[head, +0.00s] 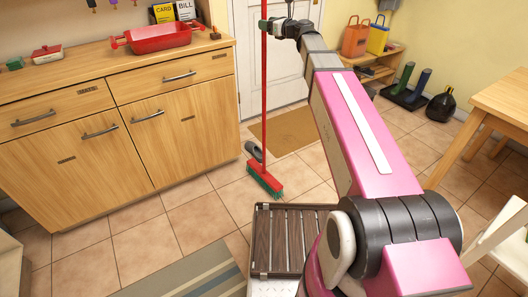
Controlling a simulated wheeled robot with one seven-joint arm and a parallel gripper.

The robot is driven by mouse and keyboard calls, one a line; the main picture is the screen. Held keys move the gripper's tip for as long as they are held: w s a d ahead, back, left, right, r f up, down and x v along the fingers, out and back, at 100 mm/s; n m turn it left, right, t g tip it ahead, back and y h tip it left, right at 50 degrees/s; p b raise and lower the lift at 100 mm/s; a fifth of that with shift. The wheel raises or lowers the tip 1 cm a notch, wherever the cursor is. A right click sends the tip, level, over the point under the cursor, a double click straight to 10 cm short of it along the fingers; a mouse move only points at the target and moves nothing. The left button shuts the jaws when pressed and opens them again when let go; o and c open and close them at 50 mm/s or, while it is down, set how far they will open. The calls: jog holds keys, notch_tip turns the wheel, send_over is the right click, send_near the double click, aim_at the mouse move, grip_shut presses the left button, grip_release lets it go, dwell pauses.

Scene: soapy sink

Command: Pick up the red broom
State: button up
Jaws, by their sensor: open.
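The red broom (264,110) stands nearly upright on the tiled floor beside the wooden cabinet. It has a long thin red handle, a red head and green bristles resting on the tiles. My arm reaches forward from the lower right, and my gripper (270,25) is at the upper part of the handle. The gripper is open, with its small dark fingers at or very near the handle. I cannot tell whether they touch it or sit around it.
The wooden cabinet (120,130) on the left carries a red tray (160,40). A white door (285,75) and brown mat (285,130) lie behind the broom. A slatted dark rack (280,240) is in front. Boots (418,87) and a wooden table (500,100) stand at the right.

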jog(key=x, duration=0.4)
jog(key=shift+r, duration=0.15)
jog(key=c, duration=1)
